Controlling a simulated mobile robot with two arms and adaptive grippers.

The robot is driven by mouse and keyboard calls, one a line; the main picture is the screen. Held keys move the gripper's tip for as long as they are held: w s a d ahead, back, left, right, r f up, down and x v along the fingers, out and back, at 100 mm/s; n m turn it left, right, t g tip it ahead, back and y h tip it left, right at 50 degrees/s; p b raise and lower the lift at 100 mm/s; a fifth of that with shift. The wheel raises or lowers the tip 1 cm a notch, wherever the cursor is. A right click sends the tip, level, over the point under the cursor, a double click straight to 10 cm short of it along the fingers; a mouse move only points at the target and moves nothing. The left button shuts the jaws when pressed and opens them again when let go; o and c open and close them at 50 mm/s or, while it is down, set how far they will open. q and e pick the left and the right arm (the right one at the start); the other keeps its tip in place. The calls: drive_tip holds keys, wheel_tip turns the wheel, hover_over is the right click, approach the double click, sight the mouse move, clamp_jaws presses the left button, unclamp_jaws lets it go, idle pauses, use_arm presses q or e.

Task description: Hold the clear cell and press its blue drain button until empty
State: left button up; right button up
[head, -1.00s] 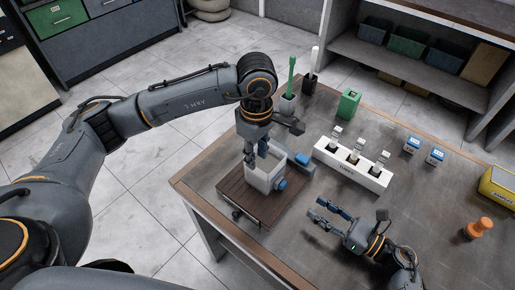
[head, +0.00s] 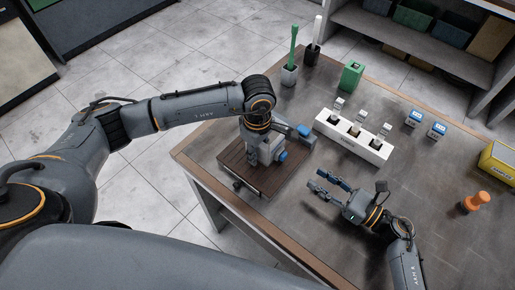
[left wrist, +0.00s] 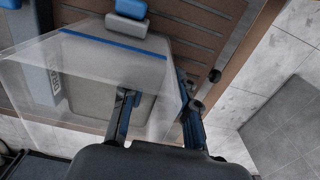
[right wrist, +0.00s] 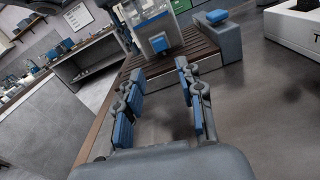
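The clear cell (head: 268,152) stands on a dark slatted platform (head: 238,173) at the near left of the table. Its blue drain button (head: 282,156) faces right in the head view and also shows in the right wrist view (right wrist: 160,43). My left gripper (left wrist: 160,112) is down at the cell with its fingers apart. One finger shows through the clear plastic and the other is outside, along the wall. I cannot tell whether they touch the wall. My right gripper (right wrist: 155,105) is open and empty above the table, a short way from the button.
A grey block with a blue top (head: 304,132) stands beside the cell. A white rack (head: 350,139) holds several bottles. A green container (head: 351,76), blue-topped items (head: 414,117), an orange object (head: 474,202) and a yellow box (head: 499,164) are further off.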

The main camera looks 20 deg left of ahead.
use_arm(q)
drive_tip(key=shift+c, duration=0.5)
clamp_jaws()
use_arm(e)
drive_tip(key=shift+c, duration=0.4)
clamp_jaws()
idle(0.5)
